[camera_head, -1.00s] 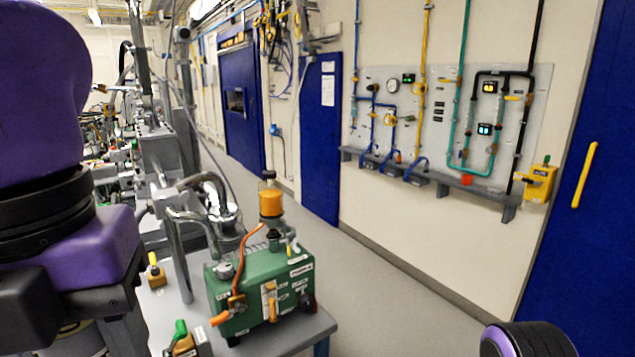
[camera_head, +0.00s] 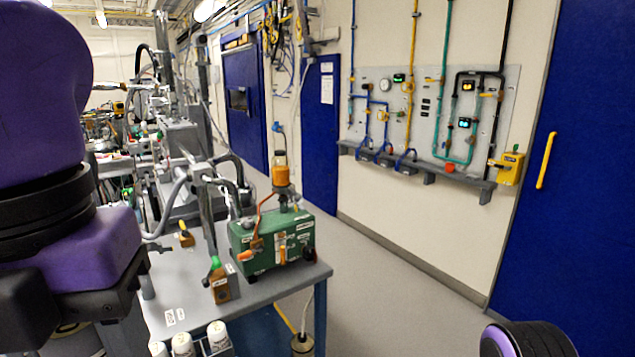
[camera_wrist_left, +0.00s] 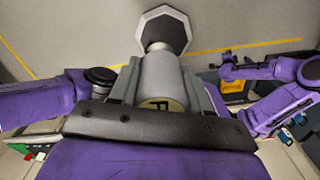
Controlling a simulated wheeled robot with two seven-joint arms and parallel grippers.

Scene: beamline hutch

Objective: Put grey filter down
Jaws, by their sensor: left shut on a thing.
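The grey filter (camera_wrist_left: 158,78), a grey cylinder with a dark eight-sided end rimmed in white, shows in the left wrist view. My left gripper (camera_wrist_left: 158,95) is shut on it, with a finger on each side of its body. In the head view my left arm fills the left edge, and its jaws are mostly hidden. My right arm shows at the bottom right of the head view and at the right of the left wrist view. I cannot make out its jaws clearly.
A grey table (camera_head: 195,262) carries a green pump box (camera_head: 272,241), a small brown block with a green knob (camera_head: 219,284) and white-capped bottles (camera_head: 183,344) at its front edge. Pipework stands behind. Grey floor (camera_head: 395,290) is clear right of the table.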

